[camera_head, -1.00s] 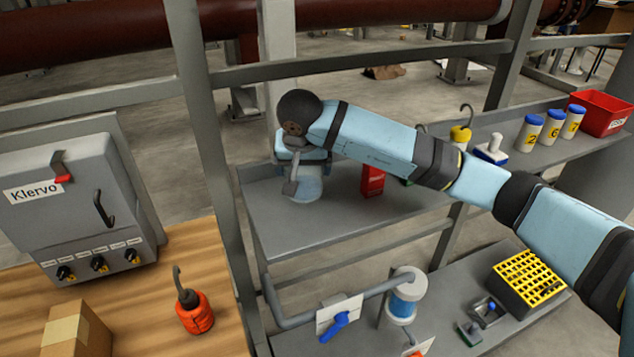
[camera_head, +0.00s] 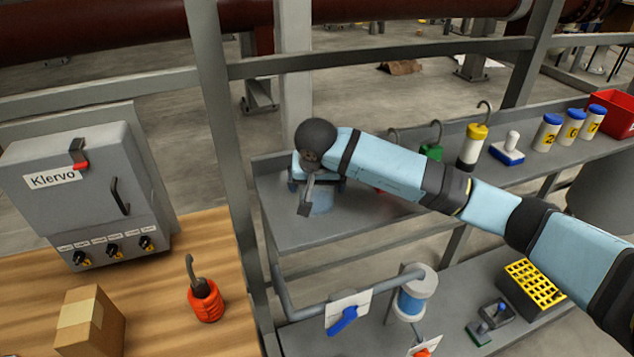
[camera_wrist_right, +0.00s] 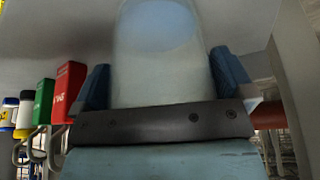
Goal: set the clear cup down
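The clear cup (camera_head: 322,200) is a see-through, bluish cup, partly hidden behind my right gripper (camera_head: 319,182) in the head view. It is over the left end of the grey shelf (camera_head: 300,233); I cannot tell whether its base touches the surface. In the right wrist view the cup (camera_wrist_right: 160,60) stands between the two blue fingers of my right gripper (camera_wrist_right: 162,72), which lie close against its sides. My right gripper looks shut on it. My left gripper is in neither view.
A grey post (camera_head: 225,150) rises just left of the shelf.

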